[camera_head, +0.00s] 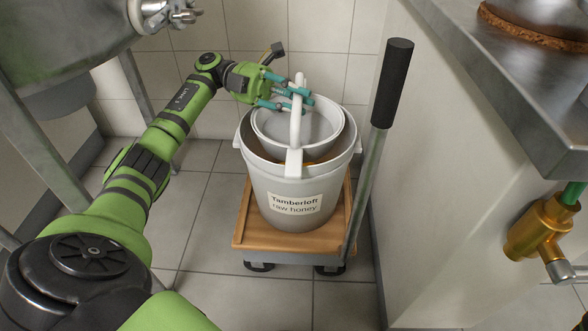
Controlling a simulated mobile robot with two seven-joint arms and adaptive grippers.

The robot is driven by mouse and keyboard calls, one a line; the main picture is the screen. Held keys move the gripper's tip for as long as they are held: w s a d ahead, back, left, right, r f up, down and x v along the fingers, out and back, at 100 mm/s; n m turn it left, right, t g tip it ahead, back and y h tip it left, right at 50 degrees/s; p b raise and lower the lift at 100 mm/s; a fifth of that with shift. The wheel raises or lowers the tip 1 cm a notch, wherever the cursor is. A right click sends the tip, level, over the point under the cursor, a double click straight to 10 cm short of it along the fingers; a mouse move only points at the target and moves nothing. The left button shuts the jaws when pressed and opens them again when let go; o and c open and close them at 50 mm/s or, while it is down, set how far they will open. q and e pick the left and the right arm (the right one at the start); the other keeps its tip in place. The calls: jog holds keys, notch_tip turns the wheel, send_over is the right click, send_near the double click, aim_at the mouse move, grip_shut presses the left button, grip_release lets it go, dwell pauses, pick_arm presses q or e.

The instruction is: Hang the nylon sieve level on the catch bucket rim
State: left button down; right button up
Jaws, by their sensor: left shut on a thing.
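The catch bucket (265,190) is white, with a label reading "Tamberloft raw honey", and stands upright on a small wheeled trolley. The sieve (268,138) is a pale round bowl with a white arched handle (296,125). It is at the bucket's mouth, toward the back. The handle's near end reaches down by the bucket's front rim; I cannot tell whether it touches. My left gripper (298,98), with teal fingers, is shut on the sieve's handle near its top. Whether the sieve bears on the rim is unclear. My right gripper is out of view.
The trolley's wooden deck (248,236) has a tall post with a black grip (392,82) close at the bucket's right. A steel-edged counter (490,110) and brass valve (540,230) are at right. A metal tank (60,40) is upper left. Tiled floor is clear at left.

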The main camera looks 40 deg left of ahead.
aim_at(282, 114)
pick_arm(q)
jog(key=shift+f, duration=0.45)
dwell(0.4)
dwell(0.8)
jog(key=c, duration=1.2)
grip_release()
jog(key=shift+a, duration=0.2)
jog(key=shift+a, duration=0.15)
jog(key=shift+s+a+b, duration=0.1)
jog(key=shift+a+b, duration=0.8)
jog(key=shift+a, duration=0.5)
